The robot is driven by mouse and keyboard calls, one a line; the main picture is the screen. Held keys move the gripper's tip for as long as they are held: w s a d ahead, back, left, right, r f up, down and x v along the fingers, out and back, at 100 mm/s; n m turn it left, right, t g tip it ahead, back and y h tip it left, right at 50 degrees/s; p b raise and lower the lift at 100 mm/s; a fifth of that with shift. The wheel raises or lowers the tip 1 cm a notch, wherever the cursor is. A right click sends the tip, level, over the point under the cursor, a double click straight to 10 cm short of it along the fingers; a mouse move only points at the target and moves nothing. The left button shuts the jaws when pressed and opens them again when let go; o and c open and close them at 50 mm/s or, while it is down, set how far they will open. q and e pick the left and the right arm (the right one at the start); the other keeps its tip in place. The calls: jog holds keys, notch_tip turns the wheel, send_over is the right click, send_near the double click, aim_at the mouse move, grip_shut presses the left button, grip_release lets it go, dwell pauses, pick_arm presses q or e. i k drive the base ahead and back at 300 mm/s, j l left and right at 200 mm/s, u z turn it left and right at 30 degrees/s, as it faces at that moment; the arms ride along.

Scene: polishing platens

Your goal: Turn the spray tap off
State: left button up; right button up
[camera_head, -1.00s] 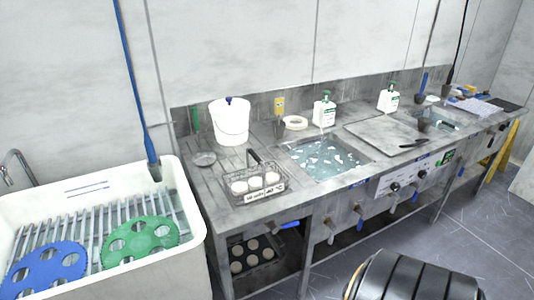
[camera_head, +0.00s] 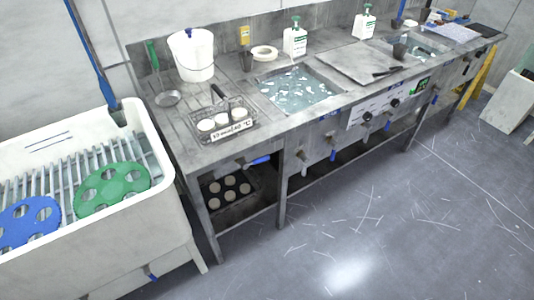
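Several valve handles show, and I cannot tell which one is the spray tap. A blue lever (camera_head: 258,161) sticks out from the bench front below the wire basket. Another small blue handle (camera_head: 151,273) is under the white trough (camera_head: 183,200) at the lower left. More blue-tipped levers (camera_head: 333,153) hang along the bench front below the sink. No spray of water can be made out. Neither of my grippers is in view.
The steel bench (camera_head: 180,140) carries a wire basket of pucks (camera_head: 228,122), a white bucket (camera_head: 192,57), a water-filled sink (camera_head: 298,92) and soap bottles (camera_head: 295,38). The trough holds green (camera_head: 112,187) and blue (camera_head: 28,222) discs. The grey floor (camera_head: 370,230) ahead is clear.

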aim_at(257, 161)
jog(key=i+j+z, duration=0.2)
jog(key=i+j, duration=0.15)
jog(key=i, duration=0.2)
jog(key=i+j+z, duration=0.2)
jog(key=i+j, duration=0.25)
jog(key=i, duration=0.1)
